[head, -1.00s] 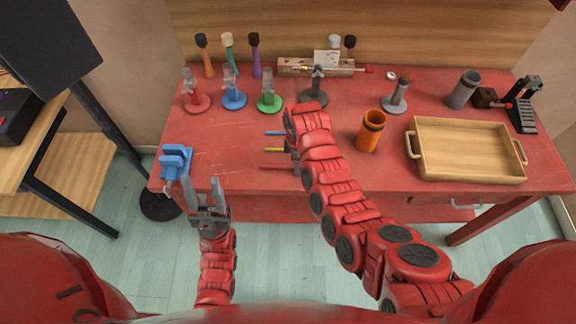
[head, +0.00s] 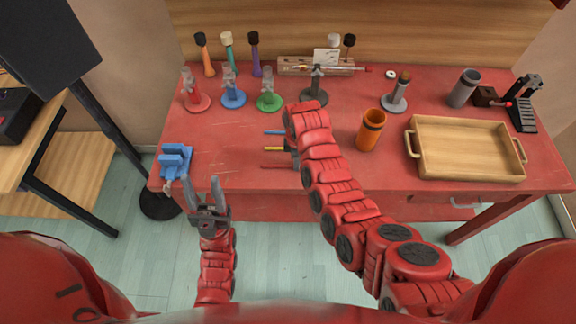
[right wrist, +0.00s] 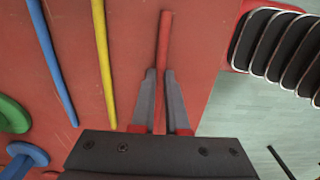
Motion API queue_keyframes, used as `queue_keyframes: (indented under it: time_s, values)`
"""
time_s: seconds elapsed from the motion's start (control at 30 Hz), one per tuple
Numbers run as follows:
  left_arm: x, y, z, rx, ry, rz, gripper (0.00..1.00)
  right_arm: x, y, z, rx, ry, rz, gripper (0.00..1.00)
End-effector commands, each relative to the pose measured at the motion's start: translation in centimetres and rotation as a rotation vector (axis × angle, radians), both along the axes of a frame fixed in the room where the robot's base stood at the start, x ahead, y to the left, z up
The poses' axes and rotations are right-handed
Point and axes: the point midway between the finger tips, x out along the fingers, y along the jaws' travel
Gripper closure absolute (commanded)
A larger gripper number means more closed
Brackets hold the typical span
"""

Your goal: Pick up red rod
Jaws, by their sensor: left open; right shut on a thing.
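The red rod (head: 276,166) lies near the front edge of the red table, mostly left of my right forearm. In the right wrist view the red rod (right wrist: 164,45) runs between the two fingers of my right gripper (right wrist: 161,100), which is shut on it. In the head view my right gripper (head: 291,150) is largely hidden under its own arm. I cannot tell whether the rod touches the tabletop. My left gripper (head: 204,192) is open and empty in front of the table's left front edge, near the blue vise.
A yellow rod (right wrist: 103,60) and a blue rod (right wrist: 51,60) lie beside the red rod. A blue vise (head: 175,161) is at the left corner. An orange cup (head: 370,130) and a wooden tray (head: 412,165) are to the right. Coloured stands line the back.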

Motion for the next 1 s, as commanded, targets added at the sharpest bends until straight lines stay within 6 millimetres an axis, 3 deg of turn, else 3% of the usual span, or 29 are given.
queue_keyframes:
  time_s: [0.37,0.63,0.7,0.73,1.0]
  values:
    - [0.0,0.0,-0.5,0.0,0.0,0.0,0.5,0.1,0.0,0.8,0.0,-0.002,0.0,1.0]
    - [0.0,0.0,-2.4,0.0,0.0,0.0,0.5,0.2,0.1,4.6,0.002,-0.008,0.0,1.0]
    - [0.0,0.0,0.0,0.0,0.001,0.0,0.5,0.1,0.0,7.6,0.004,-0.003,-0.002,1.0]
    - [0.0,0.0,0.4,0.0,0.0,0.0,0.5,0.1,0.0,8.2,0.003,-0.002,-0.001,1.0]
    - [0.0,0.0,1.6,0.0,0.0,0.0,0.5,0.0,0.0,10.1,0.0,0.001,0.0,1.0]
